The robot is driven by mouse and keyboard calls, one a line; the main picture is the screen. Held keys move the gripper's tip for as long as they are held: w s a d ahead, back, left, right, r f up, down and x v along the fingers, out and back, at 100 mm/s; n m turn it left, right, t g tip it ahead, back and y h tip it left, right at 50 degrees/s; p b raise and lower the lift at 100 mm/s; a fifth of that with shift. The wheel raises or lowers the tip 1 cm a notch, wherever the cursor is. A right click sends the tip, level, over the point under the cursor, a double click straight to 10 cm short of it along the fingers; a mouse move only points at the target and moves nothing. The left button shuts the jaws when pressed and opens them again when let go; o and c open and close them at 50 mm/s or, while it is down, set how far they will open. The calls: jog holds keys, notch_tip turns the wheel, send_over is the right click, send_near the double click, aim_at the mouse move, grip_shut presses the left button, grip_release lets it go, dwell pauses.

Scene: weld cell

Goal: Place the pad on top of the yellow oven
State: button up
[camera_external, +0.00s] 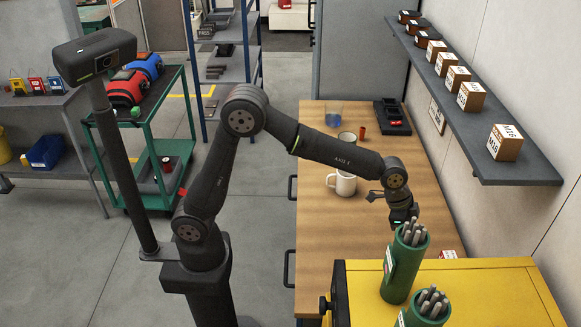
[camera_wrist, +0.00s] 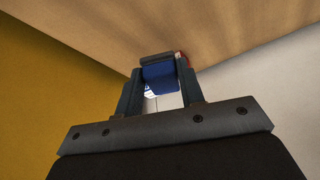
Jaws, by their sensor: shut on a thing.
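My gripper (camera_external: 404,220) is low over the right side of the wooden bench, just behind a green canister and near the back edge of the yellow oven (camera_external: 500,285). In the wrist view, its jaws are shut on a blue block with a dark grey top (camera_wrist: 159,77), which appears to be the pad. The external view does not show the pad clearly. The oven's flat yellow top fills the lower right of the external view. In the wrist view, a yellow face, likely the oven's side (camera_wrist: 45,85), stands left of the gripper.
Two green canisters of grey rods (camera_external: 404,265) (camera_external: 428,308) stand on the oven's left part; its right part is clear. A white mug (camera_external: 342,184) and a black tray (camera_external: 392,117) are on the bench (camera_external: 390,243). A grey shelf (camera_external: 515,175) with boxes overhangs the right.

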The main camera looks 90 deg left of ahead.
jog(key=w+d+r+m, duration=0.1)
jog(key=w+d+r, duration=0.3)
jog(key=d+r, duration=0.65)
notch_tip(320, 180, up, 14)
jog(key=m+g+h, duration=0.3)
jog(key=m+g, duration=0.1)
jog(key=m, duration=0.8)
send_over(450, 290)
jog(key=s+d, duration=0.1)
jog(key=shift+s+d+r, duration=0.1)
jog(key=shift+s+r, duration=0.05)
jog(key=shift+s+d+f+m, duration=0.25)
jog(key=shift+d+m, duration=0.15)
jog(key=shift+d, duration=0.15)
jog(key=shift+f, duration=2.35)
jog(key=shift+f, duration=0.1)
jog(key=o, duration=1)
jog(key=shift+o, duration=0.2)
